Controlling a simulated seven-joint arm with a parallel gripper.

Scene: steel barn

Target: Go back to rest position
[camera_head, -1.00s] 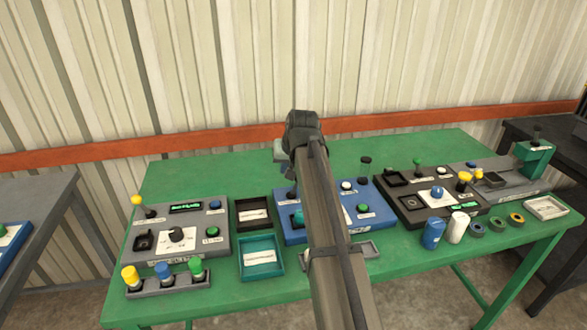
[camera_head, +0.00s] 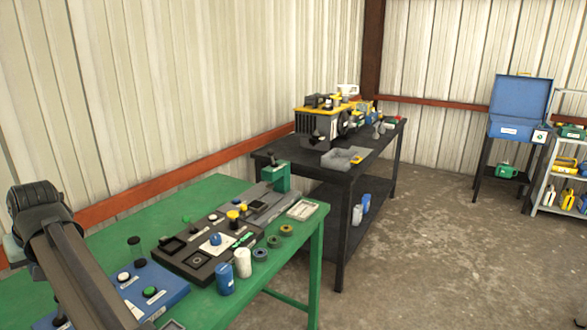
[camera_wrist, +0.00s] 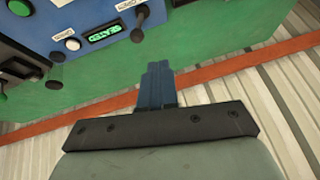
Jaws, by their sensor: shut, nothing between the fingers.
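My gripper (camera_wrist: 158,85) shows in the wrist view with its blue fingers together and nothing between them. In the head view my arm stands at the left edge, over the green table (camera_head: 225,192) and the blue panel (camera_head: 168,285). The fingers are hidden there behind my arm.
A black control panel (camera_head: 180,262) with knobs, a blue can (camera_head: 224,279), a white can (camera_head: 242,263) and several tape rolls (camera_head: 261,255) stand on the green table. A black table (camera_head: 385,150) with machines stands beyond. Open concrete floor (camera_head: 440,240) lies at the right.

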